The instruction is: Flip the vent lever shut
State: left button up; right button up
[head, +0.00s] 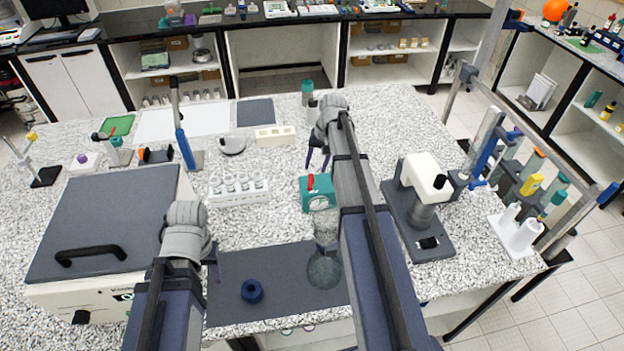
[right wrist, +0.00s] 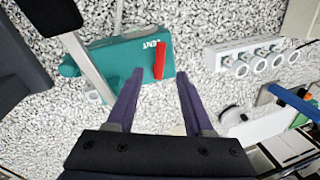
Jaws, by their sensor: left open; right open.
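The vent unit is a teal box (head: 318,199) with a gauge on its front, standing mid-table in the head view. Its red vent lever (head: 311,182) sticks up at its top left. In the right wrist view the teal box (right wrist: 125,55) carries white lettering, and the red lever (right wrist: 160,61) lies across it. My right gripper (head: 318,158) is open behind the box; in its wrist view the lever appears between the open fingertips (right wrist: 160,77), without visible contact. My left gripper (head: 211,262) is open and empty over the dark mat's left edge, its fingers partly hidden.
A white rack of several cups (head: 238,195) stands left of the vent unit. A microscope-like device (head: 425,205) stands right of my right arm. A dark mat (head: 285,262) with a blue ring (head: 252,291) lies in front. A large grey-lidded box (head: 105,215) fills the left.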

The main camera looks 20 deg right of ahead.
aim_at(311, 182)
jog(key=f+b, duration=0.2)
jog(key=a+f+b, duration=0.1)
jog(key=f+b, duration=0.1)
jog(key=f, duration=0.1)
jog(key=f+b, duration=0.2)
jog(key=b, duration=0.1)
jog(key=shift+w+a+f, duration=0.15)
jog(key=shift+w+f, duration=0.05)
jog(key=shift+w, duration=0.2)
grip_shut()
